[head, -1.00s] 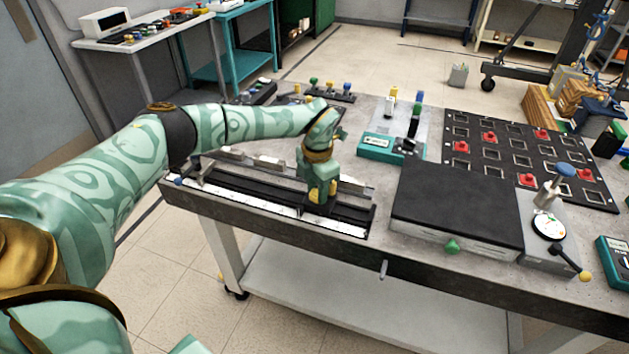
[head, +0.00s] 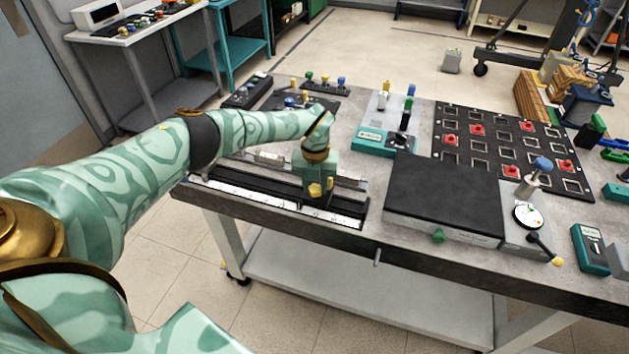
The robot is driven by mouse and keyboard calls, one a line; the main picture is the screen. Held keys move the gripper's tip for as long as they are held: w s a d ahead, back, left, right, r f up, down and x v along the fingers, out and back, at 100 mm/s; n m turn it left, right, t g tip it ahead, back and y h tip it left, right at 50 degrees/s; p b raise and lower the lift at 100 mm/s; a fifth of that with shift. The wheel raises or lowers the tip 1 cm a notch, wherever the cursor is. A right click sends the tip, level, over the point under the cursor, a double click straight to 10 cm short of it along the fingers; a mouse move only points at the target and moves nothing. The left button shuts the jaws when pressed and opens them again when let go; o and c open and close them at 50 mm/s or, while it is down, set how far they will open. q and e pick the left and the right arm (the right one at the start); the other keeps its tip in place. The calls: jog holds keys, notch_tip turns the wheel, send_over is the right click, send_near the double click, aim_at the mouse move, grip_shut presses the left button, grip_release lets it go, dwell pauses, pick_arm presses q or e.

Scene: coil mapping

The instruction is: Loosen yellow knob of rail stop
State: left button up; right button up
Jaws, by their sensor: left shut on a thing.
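The long black rail with a white scale (head: 255,195) lies along the near left edge of the bench. My left gripper (head: 321,186) points down at the right part of the rail, over the rail stop. It is shut on the yellow knob (head: 315,189), which shows as a yellow patch at the fingertips. The gripper hides most of the rail stop, and the exact contact is too small to tell. My right gripper is not in view.
A black-topped box (head: 445,195) with a green knob stands right of the rail. A teal device (head: 378,141) stands behind. A black slotted panel (head: 510,120) holds several red pieces.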

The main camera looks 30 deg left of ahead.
aim_at(315, 187)
pick_arm(q)
jog(key=shift+w+r+n, duration=0.1)
jog(key=shift+n, duration=0.3)
jog(key=o, duration=1)
jog(key=shift+r+p, duration=1.9)
jog(key=shift+r, duration=6.2)
